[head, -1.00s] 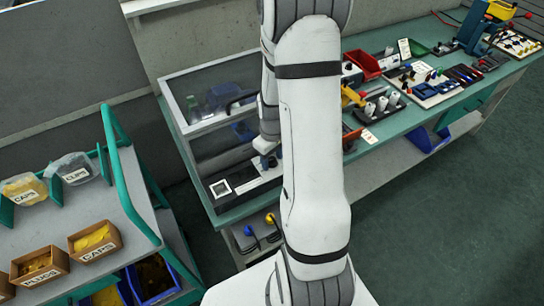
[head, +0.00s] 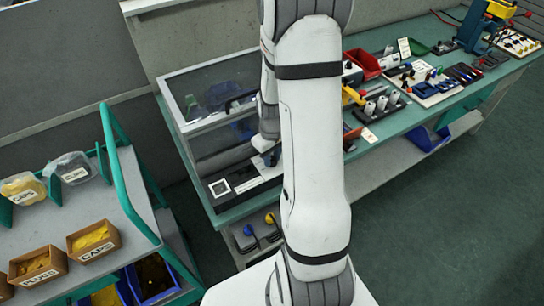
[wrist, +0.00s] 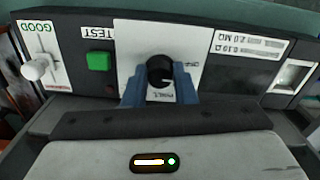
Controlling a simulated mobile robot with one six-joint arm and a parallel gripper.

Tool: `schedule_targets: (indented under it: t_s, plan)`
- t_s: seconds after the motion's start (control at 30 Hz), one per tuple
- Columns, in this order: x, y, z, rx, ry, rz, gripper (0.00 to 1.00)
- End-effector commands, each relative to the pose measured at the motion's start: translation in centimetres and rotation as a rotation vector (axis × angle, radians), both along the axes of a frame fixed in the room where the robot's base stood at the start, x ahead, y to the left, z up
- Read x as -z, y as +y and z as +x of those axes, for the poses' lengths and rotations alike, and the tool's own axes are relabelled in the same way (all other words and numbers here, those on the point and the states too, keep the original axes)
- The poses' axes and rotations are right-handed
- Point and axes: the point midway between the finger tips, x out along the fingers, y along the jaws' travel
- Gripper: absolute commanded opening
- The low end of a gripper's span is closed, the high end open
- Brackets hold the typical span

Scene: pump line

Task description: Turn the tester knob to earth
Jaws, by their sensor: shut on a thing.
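The tester (wrist: 215,82) fills the top of the wrist view, a dark panel with a white dial plate (wrist: 189,60). Its round black knob (wrist: 160,70) sits on that plate, with small lettering around it too blurred to read surely. My gripper (wrist: 161,88) has its blue fingers on both sides of the knob and is shut on it. Which mark the knob points to I cannot tell. In the head view the tester (head: 213,197) is a dark strip at the bench's left end, and my arm hides part of it.
The panel also carries a green button (wrist: 97,61) by a TEST label, a white lever (wrist: 36,68) and a small window (wrist: 291,76). A glass-sided case (head: 188,128) stands behind the tester. A cart (head: 150,215) with bins stands left; open floor lies right.

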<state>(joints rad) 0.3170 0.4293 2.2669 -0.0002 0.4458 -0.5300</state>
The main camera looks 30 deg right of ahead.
Motion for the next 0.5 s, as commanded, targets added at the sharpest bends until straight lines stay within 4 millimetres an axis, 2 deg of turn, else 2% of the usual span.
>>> schedule_targets:
  t_s: [0.5]
  plan:
    - [0.12,0.06,0.07,0.388,-0.002,-0.001,0.02]
